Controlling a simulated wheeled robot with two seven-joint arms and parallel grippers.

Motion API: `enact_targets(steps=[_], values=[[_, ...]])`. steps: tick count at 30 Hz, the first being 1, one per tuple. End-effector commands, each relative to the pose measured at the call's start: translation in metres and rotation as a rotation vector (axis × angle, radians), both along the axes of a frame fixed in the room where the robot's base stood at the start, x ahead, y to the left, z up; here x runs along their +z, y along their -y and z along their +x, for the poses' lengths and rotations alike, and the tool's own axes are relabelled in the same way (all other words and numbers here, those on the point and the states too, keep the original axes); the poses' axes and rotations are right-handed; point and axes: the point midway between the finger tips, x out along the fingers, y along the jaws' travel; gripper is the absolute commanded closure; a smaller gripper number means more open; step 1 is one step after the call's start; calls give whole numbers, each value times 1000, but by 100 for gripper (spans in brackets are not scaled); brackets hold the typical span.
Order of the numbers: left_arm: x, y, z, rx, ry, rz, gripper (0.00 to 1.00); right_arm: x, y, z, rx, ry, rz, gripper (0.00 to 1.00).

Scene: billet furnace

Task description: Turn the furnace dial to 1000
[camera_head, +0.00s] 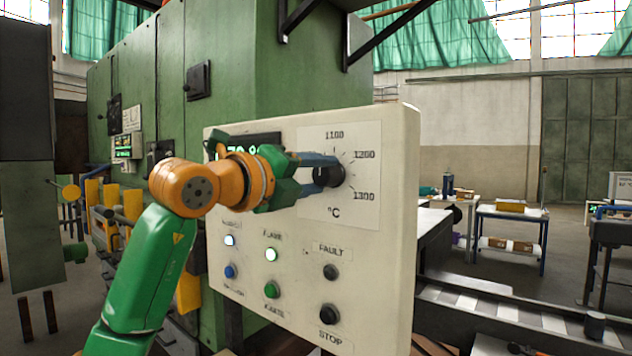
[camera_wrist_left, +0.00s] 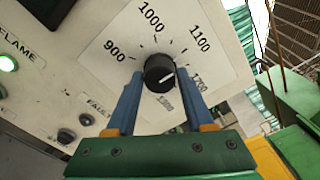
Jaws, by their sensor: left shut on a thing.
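The furnace dial is a black round knob (camera_head: 328,174) on a white scale plate (camera_head: 350,205) at the upper right of the cream control panel. In the left wrist view the knob (camera_wrist_left: 158,70) shows with the scale marks 900 to 1300 around it. A short white line on the knob's face points to the right, roughly between 1100 and 1200; the exact reading is hard to tell. My left gripper (camera_head: 322,173) is shut on the knob, with its blue fingers on either side of it. The gripper hides the scale's left part in the head view. My right gripper is out of view.
Below the dial are a FAULT lamp (camera_head: 330,272), a STOP button (camera_head: 329,313) and lit lamps (camera_head: 271,254). A dark display (camera_head: 262,140) with green digits is partly hidden by my arm. A roller conveyor (camera_head: 510,312) runs to the right of the panel.

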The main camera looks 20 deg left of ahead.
Motion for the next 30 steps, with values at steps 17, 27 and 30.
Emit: enact_targets(steps=[17,27,30], values=[[2,0,-1,-3,-177,-514,100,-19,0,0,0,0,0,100],[2,-1,-1,-3,-279,-793,100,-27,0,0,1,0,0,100],[3,-1,-1,-5,-300,-857,100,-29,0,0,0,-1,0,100]])
